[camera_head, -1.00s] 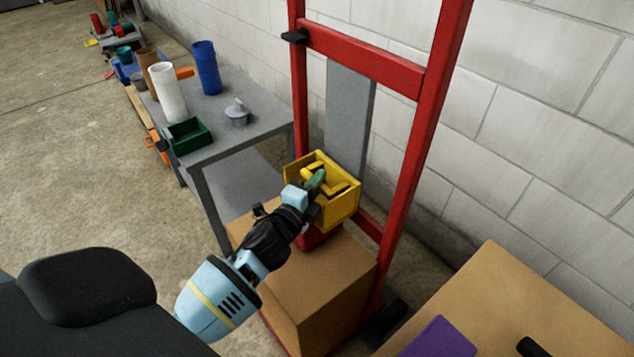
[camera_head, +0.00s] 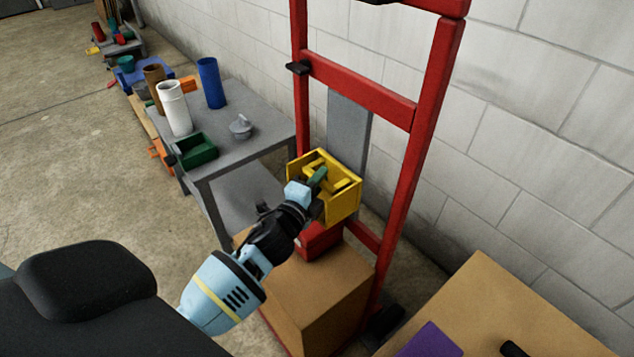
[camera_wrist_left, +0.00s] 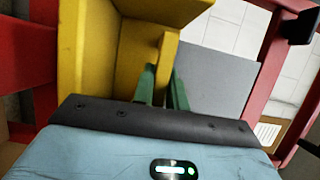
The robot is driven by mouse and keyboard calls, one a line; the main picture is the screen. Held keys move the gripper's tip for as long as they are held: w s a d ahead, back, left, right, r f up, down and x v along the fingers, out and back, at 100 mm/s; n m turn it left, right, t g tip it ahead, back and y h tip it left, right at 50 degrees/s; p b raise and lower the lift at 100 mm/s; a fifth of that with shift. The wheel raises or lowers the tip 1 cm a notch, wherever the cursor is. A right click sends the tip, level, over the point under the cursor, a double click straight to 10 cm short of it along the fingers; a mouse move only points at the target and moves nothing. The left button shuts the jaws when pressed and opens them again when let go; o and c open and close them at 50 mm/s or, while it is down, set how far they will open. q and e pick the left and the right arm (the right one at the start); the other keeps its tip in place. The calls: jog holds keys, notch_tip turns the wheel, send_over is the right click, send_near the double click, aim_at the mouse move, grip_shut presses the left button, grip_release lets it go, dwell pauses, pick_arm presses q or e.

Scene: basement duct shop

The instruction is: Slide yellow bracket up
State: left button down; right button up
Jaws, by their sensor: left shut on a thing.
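The yellow bracket (camera_head: 341,206) is a box-like piece on the red upright frame (camera_head: 408,165), in front of a grey vertical plate (camera_head: 349,125). My left gripper (camera_head: 318,180) reaches up to it from the lower left, with green fingers inside the bracket. In the left wrist view, the green fingers (camera_wrist_left: 160,88) are closed on a yellow bar of the bracket (camera_wrist_left: 110,60). The fingertips are partly hidden behind that bar. A red block (camera_head: 320,240) sits just below the bracket. My right gripper is not in view.
A cardboard box (camera_head: 325,290) stands below the bracket at the frame's foot. A grey table (camera_head: 235,155) at left carries a green bin (camera_head: 196,150), a white cylinder (camera_head: 174,108) and a blue cylinder (camera_head: 210,82). Another brown surface (camera_head: 480,305) with a purple item is at lower right.

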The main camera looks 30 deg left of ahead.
pick_arm(q)
notch_tip(320, 180, up, 6)
jog(key=p, duration=0.4)
jog(key=shift+r+p, duration=0.2)
jog(key=shift+p, duration=0.2)
jog(key=shift+r+p, duration=0.35)
jog(key=shift+w, duration=0.1)
jog(key=c, duration=1.4)
grip_release()
jog(key=shift+r, duration=0.1)
jog(key=shift+f, duration=0.2)
jog(key=shift+s, duration=0.3)
jog(key=s, duration=0.7)
jog(key=shift+s+d, duration=0.2)
